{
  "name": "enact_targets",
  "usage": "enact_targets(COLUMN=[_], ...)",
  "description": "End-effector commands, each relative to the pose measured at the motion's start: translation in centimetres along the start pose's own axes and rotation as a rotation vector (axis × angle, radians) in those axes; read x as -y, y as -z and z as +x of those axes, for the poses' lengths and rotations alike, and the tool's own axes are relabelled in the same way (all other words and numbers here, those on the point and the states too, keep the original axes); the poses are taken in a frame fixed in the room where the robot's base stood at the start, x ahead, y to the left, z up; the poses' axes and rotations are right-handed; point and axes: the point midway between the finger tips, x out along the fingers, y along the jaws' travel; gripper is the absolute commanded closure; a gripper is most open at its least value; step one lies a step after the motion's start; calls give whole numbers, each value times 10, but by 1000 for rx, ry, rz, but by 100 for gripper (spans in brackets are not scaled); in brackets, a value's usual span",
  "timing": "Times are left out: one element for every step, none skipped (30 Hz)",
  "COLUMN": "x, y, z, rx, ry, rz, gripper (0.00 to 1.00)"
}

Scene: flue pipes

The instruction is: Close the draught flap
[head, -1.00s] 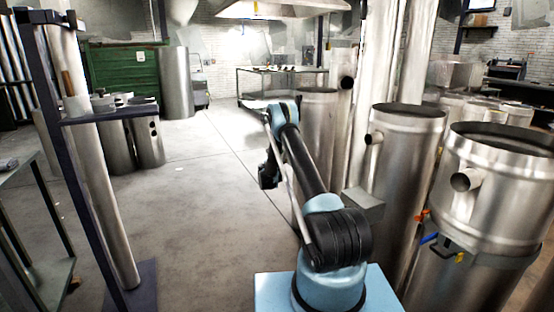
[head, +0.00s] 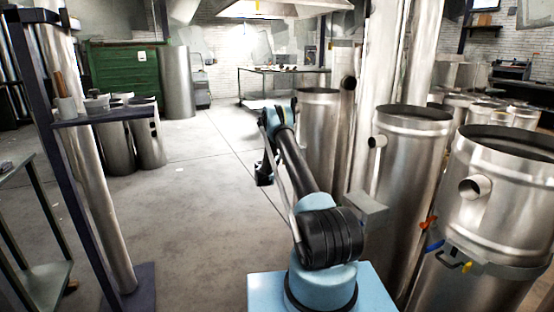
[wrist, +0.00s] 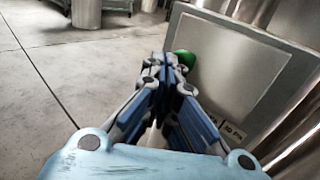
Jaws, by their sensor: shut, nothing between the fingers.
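I cannot make out for certain which part is the draught flap. In the wrist view a green knob (wrist: 185,58) shows just beyond my gripper (wrist: 169,60), at the edge of a grey framed panel (wrist: 232,78) with a partly hidden label. My fingers are shut and empty; they overlap the knob's edge in the picture, and I cannot tell whether they touch it. In the head view my gripper (head: 263,176) hangs left of the pipes. Small red (head: 429,223), blue (head: 433,244) and yellow (head: 467,267) handles sit on or between the right-hand steel pipes.
Large steel flue pipes (head: 412,165) crowd the right side, with a wide one (head: 505,195) nearest. A dark post frame (head: 75,190) and a metal table (head: 45,285) stand at left. The concrete floor (head: 205,215) between is clear.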

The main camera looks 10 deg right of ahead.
Motion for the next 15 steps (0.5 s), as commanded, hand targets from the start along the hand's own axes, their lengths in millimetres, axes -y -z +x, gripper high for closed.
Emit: enact_targets(x=[1,2,2,2,2,2,2,1,1,0,0,-1,-1,-2,-3], y=[0,0,0,0,0,0,0,0,0,0,0,0,0,0,0], z=[1,1,1,1,1,1,1,1,1,0,0,0,-1,-1,-2], rx=[0,0,0,0,0,0,0,0,0,0,0,0,0,0,0], ry=[0,0,0,0,0,-1,-1,-1,-2,-2,-3,-4,-4,-5,-6], rz=[0,0,0,0,0,0,0,0,0,0,0,0,0,0,0], gripper=[100,100,100,100,100,100,100,100,100,100,100,100,100,100,100])
